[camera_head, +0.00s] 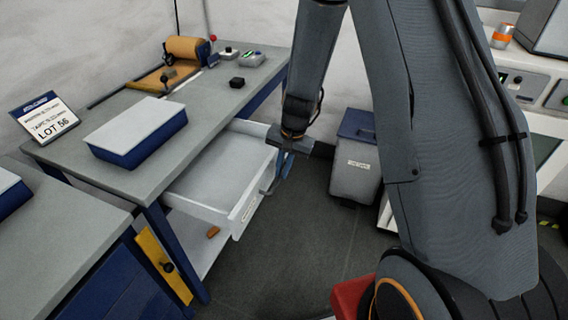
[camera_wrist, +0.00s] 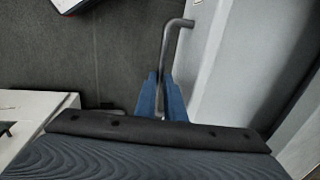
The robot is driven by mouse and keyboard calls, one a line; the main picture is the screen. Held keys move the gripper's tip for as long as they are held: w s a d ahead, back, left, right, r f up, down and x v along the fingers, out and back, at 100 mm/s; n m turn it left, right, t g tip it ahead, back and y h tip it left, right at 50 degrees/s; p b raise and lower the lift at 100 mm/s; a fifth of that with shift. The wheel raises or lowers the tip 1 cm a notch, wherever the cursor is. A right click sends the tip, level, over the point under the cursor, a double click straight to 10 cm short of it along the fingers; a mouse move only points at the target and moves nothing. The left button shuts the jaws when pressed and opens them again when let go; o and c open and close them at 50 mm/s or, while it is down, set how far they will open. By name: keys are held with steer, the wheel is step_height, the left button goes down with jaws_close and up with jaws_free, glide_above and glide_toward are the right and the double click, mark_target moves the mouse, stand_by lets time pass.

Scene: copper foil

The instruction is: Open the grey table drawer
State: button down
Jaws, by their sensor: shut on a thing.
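The grey table drawer (camera_head: 205,189) stands pulled well out from under the grey-topped table (camera_head: 215,97) in the head view, and its inside looks empty. Its front also shows in the wrist view (camera_wrist: 215,75). A bar handle (camera_wrist: 168,48) sits on the drawer front. My gripper (camera_wrist: 162,97) is shut on the handle, with its blue fingers on either side of the bar. In the head view my gripper (camera_head: 281,168) is at the drawer's front, and the arm hides part of the drawer's far side.
A blue-and-white box (camera_head: 137,131) and a lot sign (camera_head: 49,118) stand on the table. A grey bin with a blue lid (camera_head: 355,160) stands on the floor behind my gripper. The floor in front of the drawer (camera_head: 290,235) is clear. A brown piece (camera_head: 213,232) lies below the drawer.

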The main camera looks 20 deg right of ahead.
steer(key=shift+s+d, duration=0.15)
steer(key=shift+s, duration=0.05)
steer(key=c, duration=2.1)
jaws_free()
steer(key=shift+s+d+r+b, duration=0.15)
steer(key=shift+d+r, duration=0.05)
steer(key=shift+r, duration=1.1)
steer(key=shift+s+d+r+b, duration=0.1)
steer(key=shift+d+r+b, duration=0.1)
steer(key=shift+r, duration=1.05)
steer(key=shift+s+d+r+b, duration=0.15)
steer(key=shift+d+r, duration=0.05)
steer(key=shift+r, duration=1.1)
steer(key=s+r+n, duration=0.2)
steer(key=s, duration=0.4)
steer(key=s+d+r+n+h, duration=0.1)
steer(key=s+r+n, duration=0.1)
steer(key=s, duration=0.5)
steer(key=s+r+n, duration=0.3)
steer(key=s, duration=0.3)
steer(key=shift+s+d+r+h, duration=0.1)
steer(key=shift+s+d+h, duration=0.1)
steer(key=shift+d+h, duration=0.2)
